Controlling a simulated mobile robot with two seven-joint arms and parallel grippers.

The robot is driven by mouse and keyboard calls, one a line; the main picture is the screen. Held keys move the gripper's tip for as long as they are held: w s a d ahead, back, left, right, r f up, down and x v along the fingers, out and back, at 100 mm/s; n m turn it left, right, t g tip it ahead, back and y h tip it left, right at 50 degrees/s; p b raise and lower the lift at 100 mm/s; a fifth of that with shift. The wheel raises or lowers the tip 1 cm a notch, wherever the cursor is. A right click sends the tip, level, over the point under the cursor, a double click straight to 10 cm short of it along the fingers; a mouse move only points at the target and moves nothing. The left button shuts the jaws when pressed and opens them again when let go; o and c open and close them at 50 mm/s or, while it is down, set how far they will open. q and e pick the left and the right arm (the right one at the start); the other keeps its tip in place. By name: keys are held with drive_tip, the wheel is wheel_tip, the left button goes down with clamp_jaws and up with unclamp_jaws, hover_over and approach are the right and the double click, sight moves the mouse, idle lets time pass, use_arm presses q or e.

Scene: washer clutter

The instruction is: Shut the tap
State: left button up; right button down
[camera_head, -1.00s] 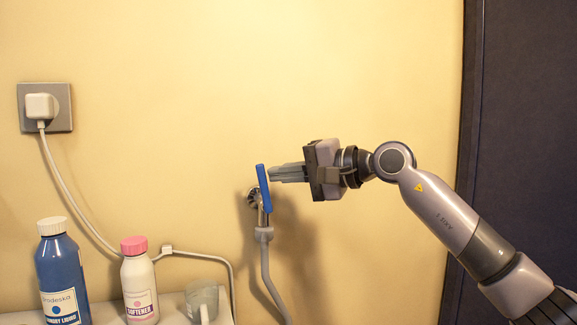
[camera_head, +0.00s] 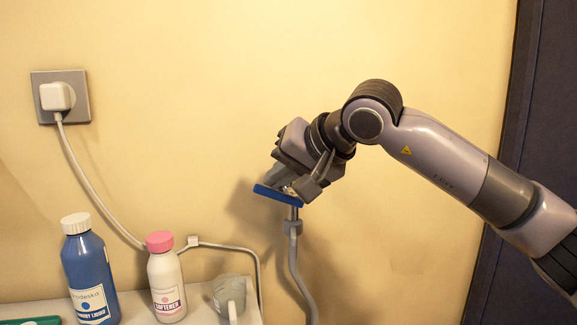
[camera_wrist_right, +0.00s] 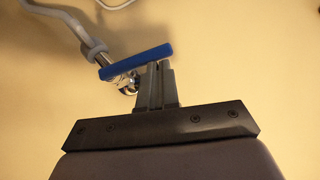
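The tap has a blue lever handle (camera_head: 278,195) on a metal body at the wall, with a grey hose (camera_head: 293,230) below it. The handle lies nearly level, its right end slightly lower. My right gripper (camera_head: 281,178) is just above the handle, pointing down and left. In the right wrist view, the fingers (camera_wrist_right: 157,68) are together and their tips meet the side of the blue handle (camera_wrist_right: 137,61); they do not appear to be around it. The metal tap body (camera_wrist_right: 127,82) shows beside the fingers. My left gripper is not in view.
A blue bottle (camera_head: 90,275), a white bottle with a pink cap (camera_head: 166,278) and a grey cup (camera_head: 229,293) stand on a white surface at lower left. A plug (camera_head: 57,97) sits in a wall socket, its cable running down. The wall above the tap is clear.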

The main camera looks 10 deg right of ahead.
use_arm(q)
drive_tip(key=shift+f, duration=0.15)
use_arm(e)
drive_tip(key=shift+a+f+h, duration=0.25)
drive_tip(key=shift+a+h, duration=0.05)
drive_tip(key=shift+a, duration=0.15)
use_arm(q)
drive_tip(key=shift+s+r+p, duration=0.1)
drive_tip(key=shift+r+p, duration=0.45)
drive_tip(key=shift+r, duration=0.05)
use_arm(e)
drive_tip(key=shift+r, duration=0.8)
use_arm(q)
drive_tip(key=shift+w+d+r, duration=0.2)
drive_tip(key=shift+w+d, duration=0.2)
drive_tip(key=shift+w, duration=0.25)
use_arm(e)
drive_tip(key=s+d+r, duration=0.3)
drive_tip(key=s+r, duration=0.4)
drive_tip(key=r, duration=0.3)
drive_tip(key=shift+r, duration=0.35)
